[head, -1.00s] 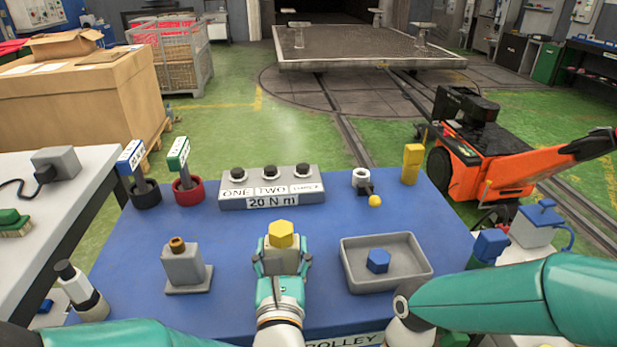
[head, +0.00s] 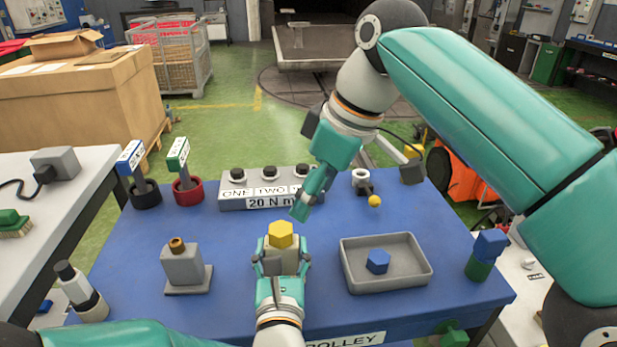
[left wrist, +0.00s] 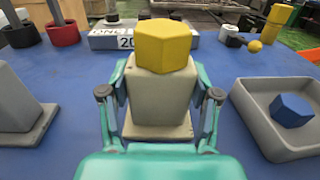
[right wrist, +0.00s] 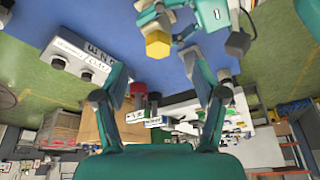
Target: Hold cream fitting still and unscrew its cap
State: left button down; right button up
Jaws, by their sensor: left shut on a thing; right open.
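The cream fitting (left wrist: 160,98) stands upright on the blue table with a yellow hexagonal cap (head: 281,234) on its top. My left gripper (head: 281,262) is shut on the fitting, one finger on each side of its body, below the cap. My right gripper (head: 312,200) hangs above the table, up and to the right of the cap in the head view, apart from it. In the right wrist view its fingers (right wrist: 160,95) are spread and empty, and the yellow cap (right wrist: 157,44) lies beyond them near the top.
A grey tray (head: 428,275) with a blue hexagonal cap (head: 378,261) is right of the fitting. A grey block with a brown top (head: 183,264) stands left. A box with black knobs (head: 240,200) is behind. A white fitting with a yellow ball (head: 374,201) stands at back right.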

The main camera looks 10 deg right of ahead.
aim_at(283, 227)
jog(key=shift+t, duration=0.3)
jog(key=x, duration=0.3)
jog(key=a+x, duration=0.1)
jog(key=x, duration=0.3)
jog(key=w+x, duration=0.1)
jog(key=x, duration=0.2)
jog(key=shift+a, duration=0.35)
jog(key=shift+c, duration=0.4)
jog(key=c, duration=1.2)
jog(key=n+g, duration=0.1)
jog(key=n, duration=0.1)
jog(key=n+y, duration=0.1)
jog(key=n, duration=0.1)
jog(key=shift+w+d+n+g, duration=0.1)
jog(key=shift+w+n+g, duration=0.2)
jog(key=shift+g, duration=0.1)
jog(key=shift+s+n, duration=0.1)
jog(key=shift+n, duration=0.4)
jog(key=n+g, duration=0.2)
jog(key=n, duration=0.2)
jog(key=shift+f, duration=0.1)
jog(key=shift+n+g, duration=0.4)
jog(key=shift+n, duration=0.6)
